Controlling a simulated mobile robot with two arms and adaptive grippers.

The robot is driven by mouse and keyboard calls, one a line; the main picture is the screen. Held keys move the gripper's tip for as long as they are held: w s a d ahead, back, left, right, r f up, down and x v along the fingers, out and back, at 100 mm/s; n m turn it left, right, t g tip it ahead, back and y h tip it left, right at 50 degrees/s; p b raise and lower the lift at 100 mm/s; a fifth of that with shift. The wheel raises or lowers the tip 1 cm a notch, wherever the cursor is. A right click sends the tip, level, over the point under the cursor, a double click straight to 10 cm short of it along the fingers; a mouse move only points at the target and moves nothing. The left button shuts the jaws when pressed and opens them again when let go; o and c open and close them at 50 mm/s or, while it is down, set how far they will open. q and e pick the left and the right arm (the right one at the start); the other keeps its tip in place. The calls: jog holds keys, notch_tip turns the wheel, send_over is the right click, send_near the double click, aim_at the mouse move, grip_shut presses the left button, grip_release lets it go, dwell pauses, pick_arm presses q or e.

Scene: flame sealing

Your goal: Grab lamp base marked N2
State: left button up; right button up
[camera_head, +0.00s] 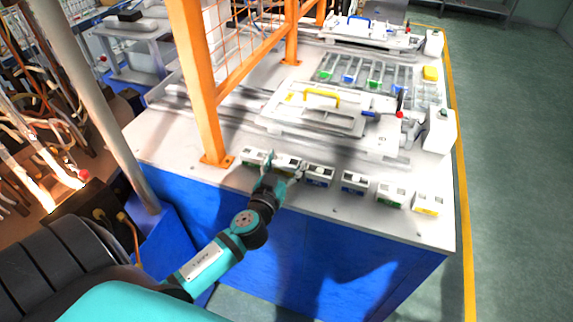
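A row of small white lamp bases with green, blue or yellow parts lies along the table's front edge. My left gripper (284,168) reaches over the second one from the left, a lamp base (290,160) partly hidden by it. The fingers are spread, one at each side of this base. Whether they touch it is not clear. The first base (253,157) is to the left; others, such as a blue-marked base (319,175) and a yellow-marked base (426,204), are to the right. The markings are too small to read. My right gripper is out of view.
The white table (335,215) has blue sides. An orange post (199,90) stands just left of the row. Behind the row is a fixture with a yellow handle (322,96). A rack of colored parts (362,74) lies farther back. Green floor is clear at right.

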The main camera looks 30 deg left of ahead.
pick_arm(q)
jog(key=c, duration=0.8)
